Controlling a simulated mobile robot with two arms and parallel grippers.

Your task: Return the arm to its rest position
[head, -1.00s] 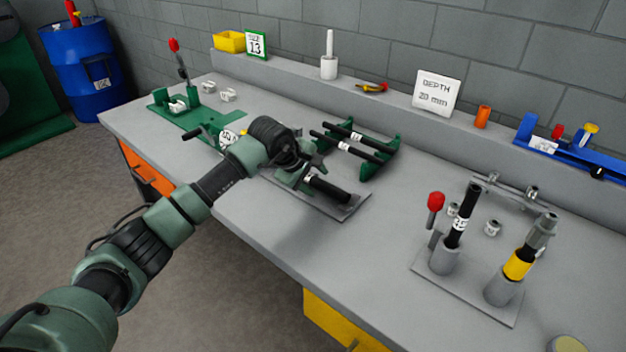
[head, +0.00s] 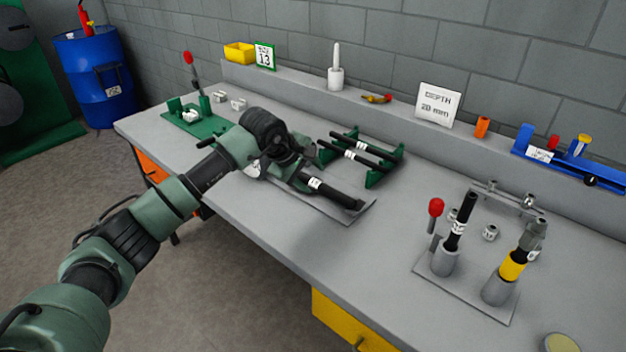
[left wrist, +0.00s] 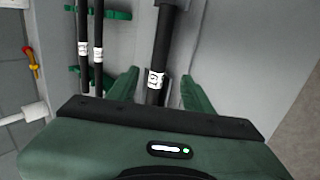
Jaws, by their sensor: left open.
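My left gripper (head: 303,168) is over the middle of the bench, above a grey plate (head: 352,212). A black hose (head: 328,190) with a white label lies on that plate. In the left wrist view the two green fingers (left wrist: 158,88) are spread apart, with the black hose (left wrist: 163,40) showing between them. I see a gap on both sides of the hose, and the fingers do not grip it. My left arm reaches in from the lower left of the head view. My right gripper is not in view.
A green rack (head: 374,178) with two labelled black hoses stands just behind the gripper. A green fixture (head: 192,118) with a red-knobbed lever is at the back left. At right stands a plate (head: 468,295) with two upright holders. The bench's front middle is clear.

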